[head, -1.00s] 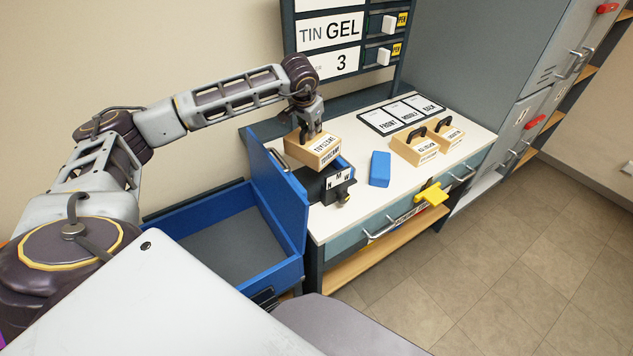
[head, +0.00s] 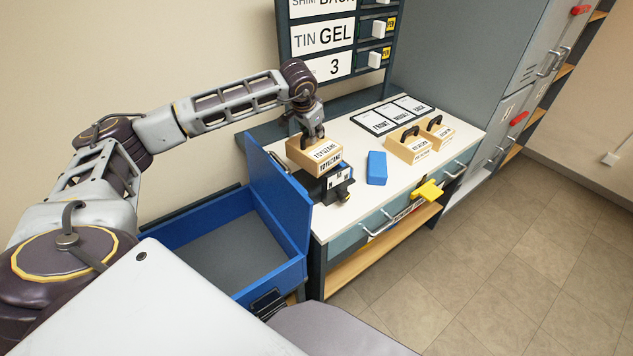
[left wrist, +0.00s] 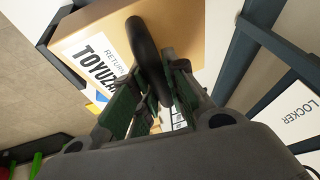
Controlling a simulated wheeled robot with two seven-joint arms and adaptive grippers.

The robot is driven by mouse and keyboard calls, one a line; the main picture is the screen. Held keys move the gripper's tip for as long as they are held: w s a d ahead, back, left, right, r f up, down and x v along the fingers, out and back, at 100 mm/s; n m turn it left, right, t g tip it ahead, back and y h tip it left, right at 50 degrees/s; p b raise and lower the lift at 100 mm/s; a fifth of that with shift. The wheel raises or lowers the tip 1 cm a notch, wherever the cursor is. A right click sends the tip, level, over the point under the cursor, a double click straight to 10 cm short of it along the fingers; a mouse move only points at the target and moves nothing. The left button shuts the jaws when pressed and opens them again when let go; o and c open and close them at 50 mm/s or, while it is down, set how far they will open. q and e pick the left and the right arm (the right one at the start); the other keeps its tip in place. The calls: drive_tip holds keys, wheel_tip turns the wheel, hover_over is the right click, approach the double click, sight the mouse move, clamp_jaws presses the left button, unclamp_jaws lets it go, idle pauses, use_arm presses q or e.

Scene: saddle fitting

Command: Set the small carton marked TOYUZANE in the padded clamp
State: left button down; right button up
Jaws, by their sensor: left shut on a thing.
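The small carton (head: 316,156) is tan, with a white label reading TOYUZANE and a dark handle. My left gripper (head: 311,138) is shut on the handle from above. In the left wrist view the gripper (left wrist: 152,100) grips the black handle, and the carton (left wrist: 185,28) shows with its label partly cut off. The padded clamp (head: 340,180) is a dark device on the white counter, with a small lettered plate at its front. The carton is over the clamp's back part and hides much of it; I cannot tell whether they touch. My right gripper is not seen.
A blue block (head: 377,168) lies right of the clamp. Two handled cartons (head: 410,147) (head: 438,132) stand farther right, near a card (head: 392,115) marked FRONT, MIDDLE, BACK. A blue open bin (head: 283,210) stands left of the counter. A yellow piece (head: 429,190) juts from the counter front.

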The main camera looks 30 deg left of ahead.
sight(316, 147)
use_arm(q)
drive_tip(key=shift+w+d+r+m, duration=0.15)
drive_tip(key=shift+w+d+m, duration=0.2)
drive_tip(key=shift+m, duration=0.15)
drive_tip(key=shift+w+h, duration=0.1)
drive_tip(key=shift+h, duration=0.2)
drive_tip(key=shift+m, duration=0.5)
drive_tip(key=shift+f, duration=3.1)
drive_tip(key=shift+f, duration=1.85)
drive_tip(key=shift+f, duration=0.1)
